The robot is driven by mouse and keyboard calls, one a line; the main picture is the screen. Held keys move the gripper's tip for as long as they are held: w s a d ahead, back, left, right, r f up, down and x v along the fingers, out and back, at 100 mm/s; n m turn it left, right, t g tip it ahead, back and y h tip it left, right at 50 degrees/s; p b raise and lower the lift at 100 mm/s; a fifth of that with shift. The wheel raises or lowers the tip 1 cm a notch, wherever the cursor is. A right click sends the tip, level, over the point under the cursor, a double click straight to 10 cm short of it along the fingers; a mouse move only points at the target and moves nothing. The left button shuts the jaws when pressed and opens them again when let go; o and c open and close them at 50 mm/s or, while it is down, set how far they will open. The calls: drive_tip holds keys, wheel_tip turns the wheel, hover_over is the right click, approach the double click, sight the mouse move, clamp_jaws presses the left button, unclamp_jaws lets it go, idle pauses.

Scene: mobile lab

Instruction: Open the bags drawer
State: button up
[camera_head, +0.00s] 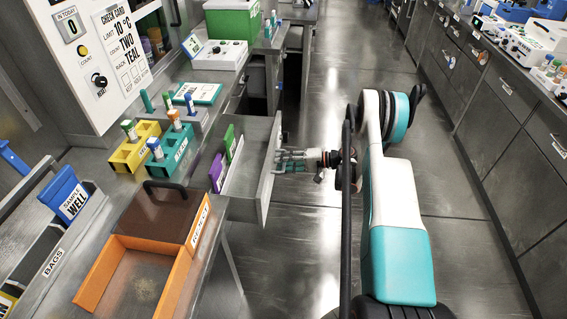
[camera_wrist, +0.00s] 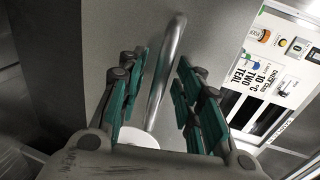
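A grey drawer (camera_head: 268,175) under the bench stands pulled out, its inside visible from above. A green item (camera_head: 229,143) and a purple item (camera_head: 216,172) stand upright inside near its left end. No label shows on its front, so I cannot tell its name. My gripper (camera_head: 281,160) is at the outer side of the drawer front. In the wrist view, the metal bar handle (camera_wrist: 166,70) runs between the teal-padded fingers of my gripper (camera_wrist: 160,82). The fingers are apart, with gaps to the bar on both sides. The handle is hidden in the head view.
An orange reject bin (camera_head: 178,285) with a brown lid stands on the bench in front. Yellow and teal racks (camera_head: 135,150) with vials stand behind it. A slot labelled BAGS (camera_head: 50,265) is at the left. Cabinets (camera_head: 505,110) line the right; the aisle floor (camera_head: 315,235) between is clear.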

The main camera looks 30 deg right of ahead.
drive_tip(key=v, duration=1.2)
idle(0.4)
